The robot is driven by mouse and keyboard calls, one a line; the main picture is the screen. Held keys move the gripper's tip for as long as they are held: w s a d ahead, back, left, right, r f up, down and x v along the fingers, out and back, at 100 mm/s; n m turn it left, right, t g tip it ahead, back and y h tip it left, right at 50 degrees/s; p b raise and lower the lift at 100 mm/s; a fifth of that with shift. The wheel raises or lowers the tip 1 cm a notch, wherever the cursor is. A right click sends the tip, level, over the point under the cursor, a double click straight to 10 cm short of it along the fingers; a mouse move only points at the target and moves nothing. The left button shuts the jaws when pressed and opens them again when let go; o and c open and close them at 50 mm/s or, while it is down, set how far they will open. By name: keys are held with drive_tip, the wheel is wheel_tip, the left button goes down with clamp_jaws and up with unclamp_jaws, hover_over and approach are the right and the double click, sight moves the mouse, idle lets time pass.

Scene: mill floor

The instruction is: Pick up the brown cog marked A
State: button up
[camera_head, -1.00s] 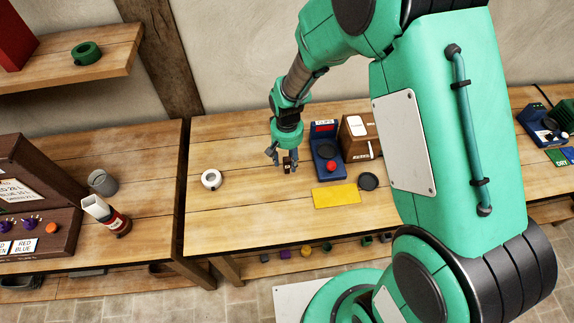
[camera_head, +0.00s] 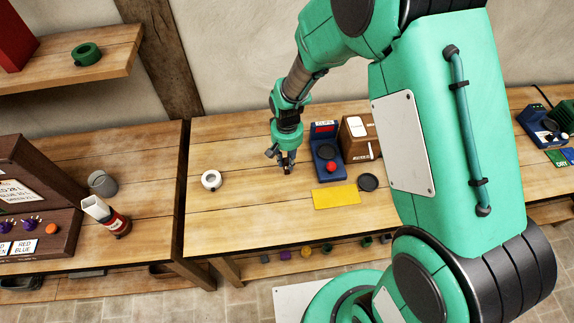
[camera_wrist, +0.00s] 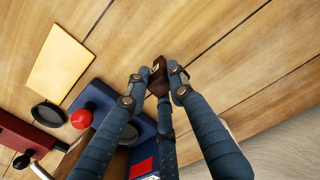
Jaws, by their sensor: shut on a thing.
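The small brown cog (camera_wrist: 158,77) is between my gripper's fingertips in the wrist view. Its marking is too small to read. My gripper (camera_head: 286,164) is low over the middle bench, just left of the blue device with the red button. In the wrist view my gripper (camera_wrist: 155,82) is shut on the cog, with fingers touching it from both sides and a third finger below. In the head view the cog is mostly hidden by the fingers. I cannot tell whether it still touches the bench.
The blue device (camera_head: 323,170) with a red button stands close right of my gripper. A white ring (camera_head: 211,180) sits left; bench between is clear.

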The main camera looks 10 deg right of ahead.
drive_tip(key=shift+r, duration=0.1)
drive_tip(key=shift+r, duration=0.4)
wheel_tip(320, 180, up, 3)
drive_tip(key=shift+s+f+p, duration=0.1)
drive_tip(key=shift+s+p, duration=0.05)
drive_tip(key=shift+p, duration=0.2)
drive_tip(key=s+d+r+p, duration=0.1)
drive_tip(key=s+d, duration=0.2)
drive_tip(key=s, duration=1.2)
drive_tip(key=shift+s, duration=0.2)
